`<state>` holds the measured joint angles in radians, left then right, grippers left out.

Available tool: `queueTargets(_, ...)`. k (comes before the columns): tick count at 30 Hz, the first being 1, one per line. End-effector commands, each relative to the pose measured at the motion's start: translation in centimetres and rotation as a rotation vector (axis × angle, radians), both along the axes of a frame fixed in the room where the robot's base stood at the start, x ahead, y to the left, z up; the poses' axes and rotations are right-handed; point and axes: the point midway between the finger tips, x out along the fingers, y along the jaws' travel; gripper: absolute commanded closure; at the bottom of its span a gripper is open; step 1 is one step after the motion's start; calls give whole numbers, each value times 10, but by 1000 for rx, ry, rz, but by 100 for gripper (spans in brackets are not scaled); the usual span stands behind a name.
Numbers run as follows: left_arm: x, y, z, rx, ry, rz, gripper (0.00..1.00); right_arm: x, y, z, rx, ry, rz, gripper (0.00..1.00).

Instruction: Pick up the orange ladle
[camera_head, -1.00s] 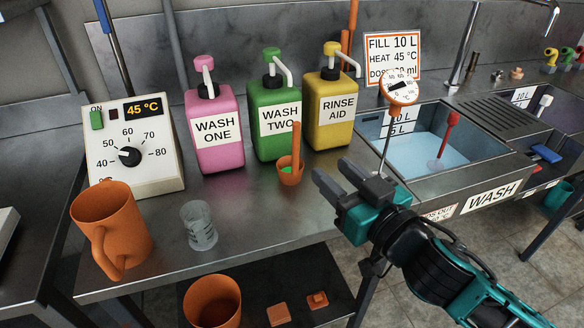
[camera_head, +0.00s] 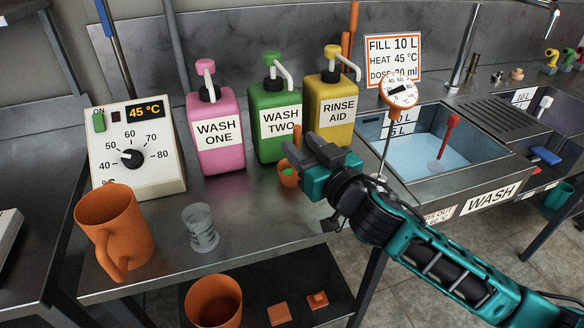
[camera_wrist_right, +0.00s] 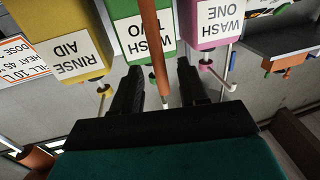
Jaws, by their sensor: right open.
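The orange ladle stands upright on the steel counter, in front of the green bottle. In the right wrist view, which is upside down, the orange ladle handle (camera_wrist_right: 154,50) runs between the two dark fingers of the right gripper (camera_wrist_right: 157,76). The fingers are apart and do not visibly touch the handle. My left gripper is not in view.
Pink (camera_head: 217,135), green (camera_head: 278,115) and yellow (camera_head: 331,110) bottles stand close behind. An orange jug (camera_head: 112,232) and a clear measuring cup (camera_head: 201,230) stand to the left. A thermometer (camera_head: 387,140) and the wash sink (camera_head: 470,178) are to the right. The counter's front middle is clear.

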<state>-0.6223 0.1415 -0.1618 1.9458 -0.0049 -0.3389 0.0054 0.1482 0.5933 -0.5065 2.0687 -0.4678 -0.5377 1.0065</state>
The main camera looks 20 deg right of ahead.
Motion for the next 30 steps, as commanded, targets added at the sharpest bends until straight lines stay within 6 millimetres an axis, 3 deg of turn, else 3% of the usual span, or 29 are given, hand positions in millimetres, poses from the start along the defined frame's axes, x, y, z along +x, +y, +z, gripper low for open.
queueTargets(6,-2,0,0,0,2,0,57,23,6,1,1,-1,1,57)
queueTargets(15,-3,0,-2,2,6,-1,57,25,6,0,1,0,1,57)
queueTargets(27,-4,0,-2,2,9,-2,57,25,6,0,1,0,0,95)
queueTargets(30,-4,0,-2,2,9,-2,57,25,6,0,1,0,0,100)
